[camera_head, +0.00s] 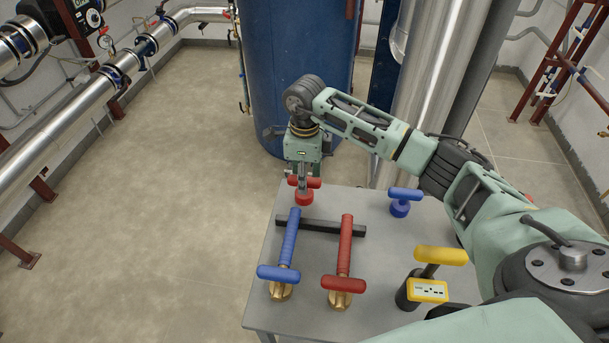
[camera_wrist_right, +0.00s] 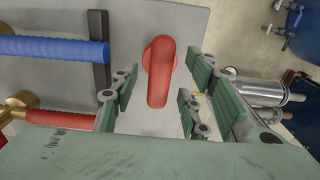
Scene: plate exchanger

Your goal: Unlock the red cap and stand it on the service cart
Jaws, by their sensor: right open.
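The red cap (camera_head: 304,197), a round body with a T-shaped handle, stands upright on the grey service cart (camera_head: 385,258) near its far left corner. My right gripper (camera_head: 303,175) points down directly above the cap. In the right wrist view the red cap (camera_wrist_right: 158,72) shows between the spread green finger pads of the right gripper (camera_wrist_right: 158,98), with gaps on both sides, so it is not gripped. The gripper hides part of the handle in the head view. My left gripper is not in view.
A blue cap (camera_head: 400,203) stands at the cart's far right. A blue-handled tool (camera_head: 289,240) and a red-handled tool (camera_head: 345,248) lean on a black bar (camera_head: 322,227). A yellow-handled device (camera_head: 428,290) stands at the front right. A blue tank (camera_head: 298,70) rises behind.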

